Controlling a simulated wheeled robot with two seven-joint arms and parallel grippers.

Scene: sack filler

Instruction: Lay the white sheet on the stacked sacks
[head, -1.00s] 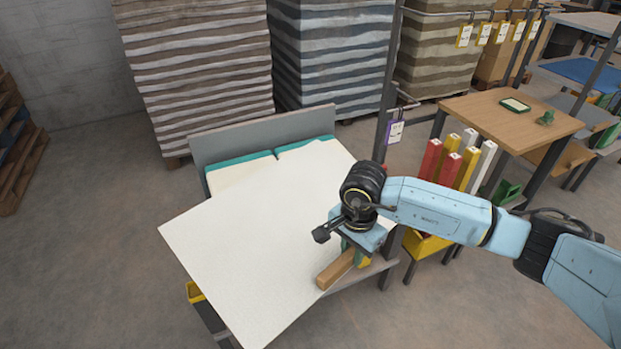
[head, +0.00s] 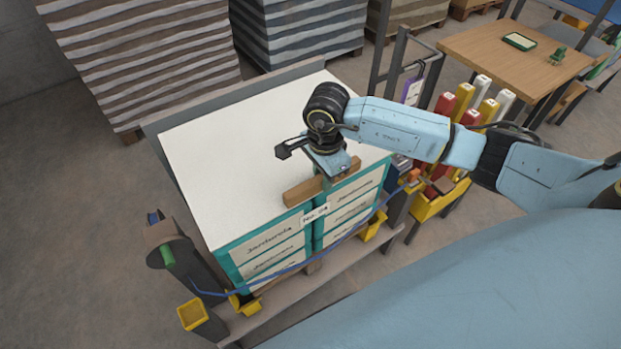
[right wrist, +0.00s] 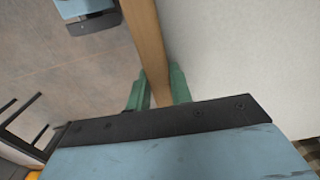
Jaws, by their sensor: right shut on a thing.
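The white sheet (head: 235,150) covers the top of the stacked sacks (head: 275,250) in the head view, roughly in line with the stack's edges. The sacks are teal with cream labels, and their front faces show below the sheet. My right gripper (head: 328,180) is at the sheet's front edge, shut on a wooden bar (head: 302,193) that runs along that edge. In the right wrist view the bar (right wrist: 148,45) sits between green finger pads (right wrist: 155,92), with the sheet (right wrist: 235,50) to the right. My left gripper is not in view.
A grey back panel (head: 160,142) stands behind the stack. A blue strap (head: 290,268) crosses in front. At right are a yellow holder (head: 437,203) with coloured posts and a wooden table (head: 515,55). Striped stacks (head: 140,60) stand behind.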

